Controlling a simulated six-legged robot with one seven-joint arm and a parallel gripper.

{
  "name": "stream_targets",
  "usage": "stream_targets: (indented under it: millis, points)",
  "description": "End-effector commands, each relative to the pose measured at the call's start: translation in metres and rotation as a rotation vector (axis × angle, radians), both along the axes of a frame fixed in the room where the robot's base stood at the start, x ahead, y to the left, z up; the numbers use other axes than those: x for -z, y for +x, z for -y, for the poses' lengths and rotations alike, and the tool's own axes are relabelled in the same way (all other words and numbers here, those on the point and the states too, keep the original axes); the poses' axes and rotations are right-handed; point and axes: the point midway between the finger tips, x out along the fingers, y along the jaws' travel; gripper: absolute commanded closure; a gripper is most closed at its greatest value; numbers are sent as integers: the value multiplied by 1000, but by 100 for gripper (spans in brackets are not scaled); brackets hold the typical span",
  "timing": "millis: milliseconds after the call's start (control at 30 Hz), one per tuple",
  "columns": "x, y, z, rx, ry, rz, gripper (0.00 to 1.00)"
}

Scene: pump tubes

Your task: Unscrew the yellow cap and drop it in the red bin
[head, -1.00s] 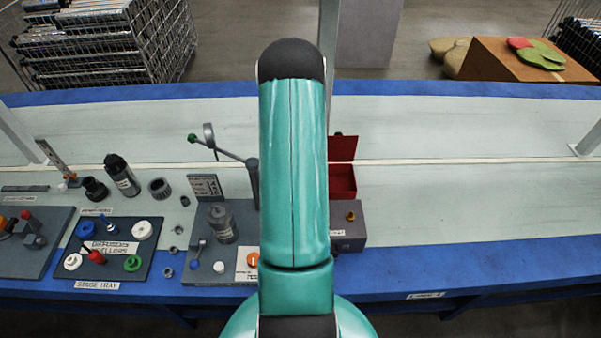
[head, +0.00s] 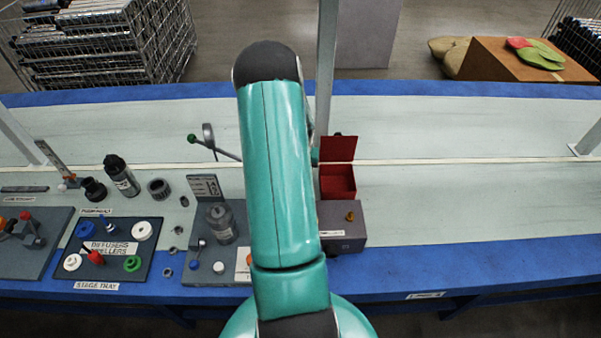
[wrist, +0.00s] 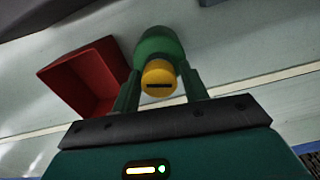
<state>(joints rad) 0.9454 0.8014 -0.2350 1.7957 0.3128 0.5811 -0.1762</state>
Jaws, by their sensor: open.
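The yellow cap (wrist: 160,78) has a dark slot and sits on the end of a green rounded body (wrist: 158,45) in the wrist view. My gripper (wrist: 160,82) is open, with one green finger on each side of the cap. I cannot tell whether the fingers touch it. The red bin (wrist: 88,78) is open, to the left of the cap in the wrist view. In the head view the red bin (head: 338,183) stands just right of my arm with its lid up. My arm hides the gripper and, it seems, the cap there.
A grey box (head: 338,232) with a small brass-yellow knob (head: 350,216) stands in front of the bin. Left of my arm are a grey fixture with a bottle (head: 220,224) and a stage tray (head: 108,262) of coloured parts. The right bench top (head: 460,200) is clear.

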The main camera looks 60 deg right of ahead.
Motion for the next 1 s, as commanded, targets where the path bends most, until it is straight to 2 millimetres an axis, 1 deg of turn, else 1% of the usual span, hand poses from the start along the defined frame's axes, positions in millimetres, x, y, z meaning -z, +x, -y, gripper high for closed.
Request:
stream_targets:
  millis: [100,267,400,567,800,1000]
  points:
    - [0,0,0,123,0,-1,56]
    - [0,0,0,223,0,-1,56]
    - [1,0,0,399,0,-1,56]
    - [0,-1,0,499,0,-1,56]
    - [0,-2,0,762,-1,-1,56]
    - [0,-2,1,793,0,0,56]
